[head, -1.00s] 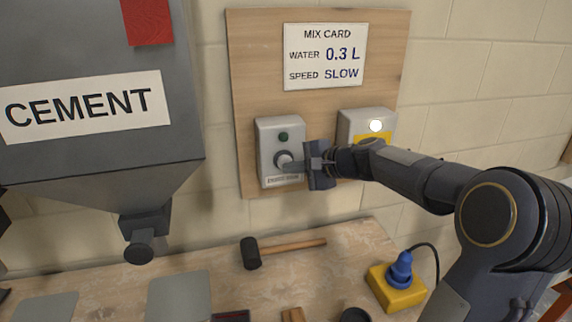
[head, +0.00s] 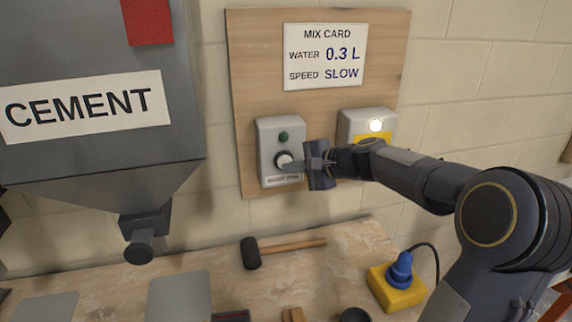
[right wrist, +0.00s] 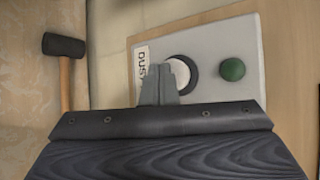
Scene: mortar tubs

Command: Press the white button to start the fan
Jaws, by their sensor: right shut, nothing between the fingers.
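The white button (head: 284,158) sits in a dark ring on a grey switch box (head: 266,140), below a dark green round lamp or button (head: 283,137). The box is fixed to a wooden board. My right gripper (head: 288,166) is shut and empty, its fingertips at the lower edge of the white button. In the right wrist view the fingertips (right wrist: 160,72) overlap the ring beside the white button (right wrist: 181,73); I cannot tell whether they touch. The green round part (right wrist: 232,69) is clear of them. No fan is visible. My left gripper is out of view.
A second grey box (head: 350,120) with a glowing white light (head: 376,126) is partly behind my right arm. A cement hopper (head: 95,170) hangs at the left.

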